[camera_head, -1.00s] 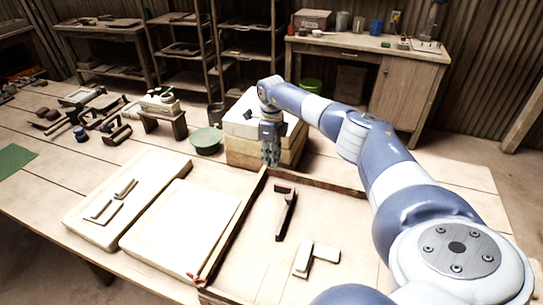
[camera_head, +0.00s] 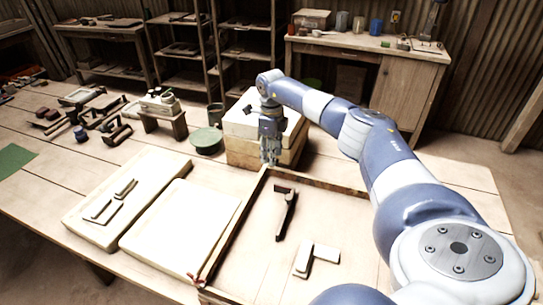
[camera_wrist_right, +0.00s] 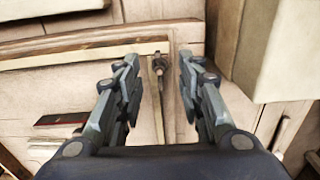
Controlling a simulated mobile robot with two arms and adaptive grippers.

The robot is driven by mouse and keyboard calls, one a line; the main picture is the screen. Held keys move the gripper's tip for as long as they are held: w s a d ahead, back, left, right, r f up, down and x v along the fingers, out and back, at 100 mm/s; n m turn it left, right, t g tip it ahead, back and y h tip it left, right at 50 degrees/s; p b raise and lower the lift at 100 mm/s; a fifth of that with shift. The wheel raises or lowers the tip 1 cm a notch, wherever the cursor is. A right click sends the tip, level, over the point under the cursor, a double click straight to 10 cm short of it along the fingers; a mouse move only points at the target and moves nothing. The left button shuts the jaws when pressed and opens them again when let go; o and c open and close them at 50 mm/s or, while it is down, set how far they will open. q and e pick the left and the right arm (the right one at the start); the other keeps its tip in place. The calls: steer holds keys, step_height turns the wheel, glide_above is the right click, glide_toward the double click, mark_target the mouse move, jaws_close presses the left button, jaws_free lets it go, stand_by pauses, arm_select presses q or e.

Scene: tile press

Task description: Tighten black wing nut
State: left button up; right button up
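A small dark fitting (camera_wrist_right: 158,66), which looks like the black wing nut, sits at the end of a thin rod in the right wrist view. It lies between my right gripper's fingers, with a gap on each side. My right gripper (camera_wrist_right: 160,75) is open and empty. In the head view my right gripper (camera_head: 270,155) points down above the far corner of the wooden frame (camera_head: 330,183); the nut cannot be made out there. My left gripper is not in view.
White-topped wooden blocks (camera_head: 240,122) stand right behind the gripper. A black L-shaped piece (camera_head: 286,214) and a pale L-shaped piece (camera_head: 315,257) lie inside the frame. Two pale slabs (camera_head: 182,225) lie to the left. A green round dish (camera_head: 206,138) stands nearby.

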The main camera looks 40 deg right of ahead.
step_height(320, 180, up, 10)
steer(key=shift+r, duration=0.2)
stand_by(0.5)
